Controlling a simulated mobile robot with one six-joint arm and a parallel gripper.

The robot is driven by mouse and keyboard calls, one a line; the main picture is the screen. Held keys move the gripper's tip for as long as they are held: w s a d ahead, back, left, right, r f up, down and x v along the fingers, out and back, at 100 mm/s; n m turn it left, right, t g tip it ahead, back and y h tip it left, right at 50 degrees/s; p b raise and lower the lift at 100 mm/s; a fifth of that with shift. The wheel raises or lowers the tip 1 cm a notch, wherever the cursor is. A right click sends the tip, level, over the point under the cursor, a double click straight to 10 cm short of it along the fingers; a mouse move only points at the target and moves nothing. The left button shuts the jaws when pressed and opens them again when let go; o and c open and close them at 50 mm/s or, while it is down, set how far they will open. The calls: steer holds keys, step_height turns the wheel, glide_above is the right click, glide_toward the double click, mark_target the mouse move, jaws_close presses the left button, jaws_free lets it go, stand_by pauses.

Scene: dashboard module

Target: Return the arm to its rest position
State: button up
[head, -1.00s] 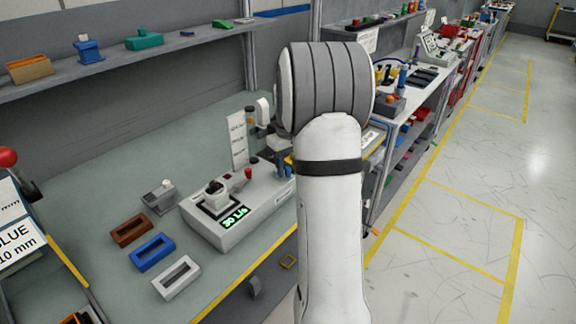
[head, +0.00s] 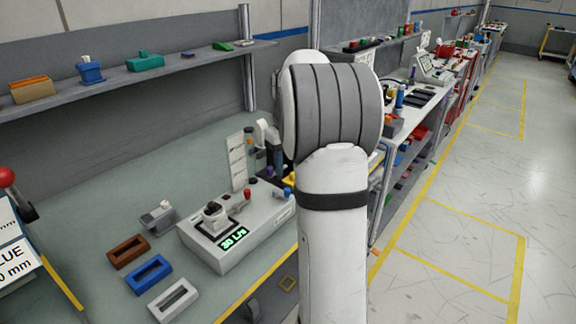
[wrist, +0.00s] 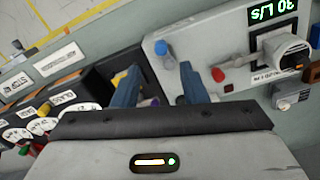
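My arm (head: 333,235) rises in front of the bench in the head view, with its grey ribbed joint on top. My gripper (wrist: 158,86) shows in the wrist view as two blue fingers set apart, with nothing held between them. In the head view it is hidden or cannot be made out. The dashboard module (head: 222,258) is a light grey box with a green "30 L/s" display and a dark-framed switch. In the wrist view the module (wrist: 236,78) appears upside down beyond the fingers, with a red knob (wrist: 218,74) and a blue button (wrist: 161,47).
Brown (head: 128,250), blue (head: 149,273) and white (head: 173,299) frames lie left of the module. A shelf (head: 120,82) with small coloured parts runs behind. A dark panel with white gauges (wrist: 45,127) fills the wrist view's left. Open floor (head: 460,210) lies right.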

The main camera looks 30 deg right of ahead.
stand_by(0.3)
steer(key=s+a+r+t, duration=0.2)
steer(key=s+a, duration=0.9)
steer(key=a, duration=0.4)
steer(key=s+a+f, duration=0.2)
steer(key=s+a, duration=0.1)
steer(key=s, duration=0.3)
steer(key=s+a+f, duration=0.2)
steer(key=s+a, duration=0.2)
steer(key=s, duration=0.2)
steer(key=shift+s+f+m+t, duration=0.25)
steer(key=shift+s+m+t, duration=0.05)
steer(key=shift+t, duration=0.1)
